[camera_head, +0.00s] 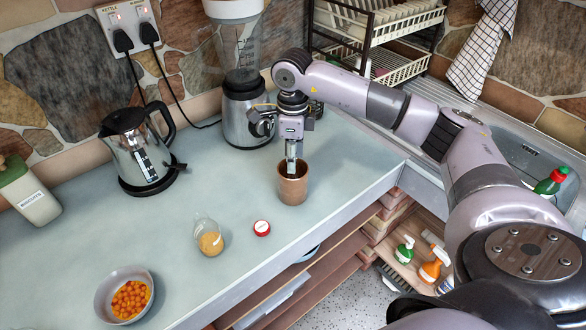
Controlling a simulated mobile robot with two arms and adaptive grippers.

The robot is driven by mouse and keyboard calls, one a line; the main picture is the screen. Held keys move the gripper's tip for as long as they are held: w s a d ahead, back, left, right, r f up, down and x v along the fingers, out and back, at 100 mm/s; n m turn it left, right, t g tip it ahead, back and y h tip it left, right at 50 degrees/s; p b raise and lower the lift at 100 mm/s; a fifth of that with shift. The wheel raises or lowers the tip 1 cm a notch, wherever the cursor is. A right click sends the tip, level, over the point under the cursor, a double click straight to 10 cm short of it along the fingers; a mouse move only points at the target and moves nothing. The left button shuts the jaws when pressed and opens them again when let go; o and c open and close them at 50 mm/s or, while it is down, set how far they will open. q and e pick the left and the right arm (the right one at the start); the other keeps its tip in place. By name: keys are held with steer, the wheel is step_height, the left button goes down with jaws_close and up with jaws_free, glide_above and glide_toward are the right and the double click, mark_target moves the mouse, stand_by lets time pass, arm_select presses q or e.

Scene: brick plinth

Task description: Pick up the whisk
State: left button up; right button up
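A brown cup (292,186) stands upright on the pale counter, near its front edge. My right gripper (291,158) comes in from the right and points straight down over the cup's mouth. A narrow pale, silvery part runs from the gripper down to the cup's opening. I cannot tell whether it is the gripper's fingers or a utensil handle. No whisk can be clearly made out; the inside of the cup is hidden. Whether the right gripper is open or shut does not show. My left gripper is not in view.
A blender (243,105) stands just behind the cup, with a kettle (140,150) to the left. A glass jar (208,238), a red lid (262,228) and a bowl of orange pieces (125,295) are in front. A dish rack (385,45) is behind my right arm.

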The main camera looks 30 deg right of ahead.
steer(key=shift+c, duration=0.3)
jaws_close()
stand_by(0.3)
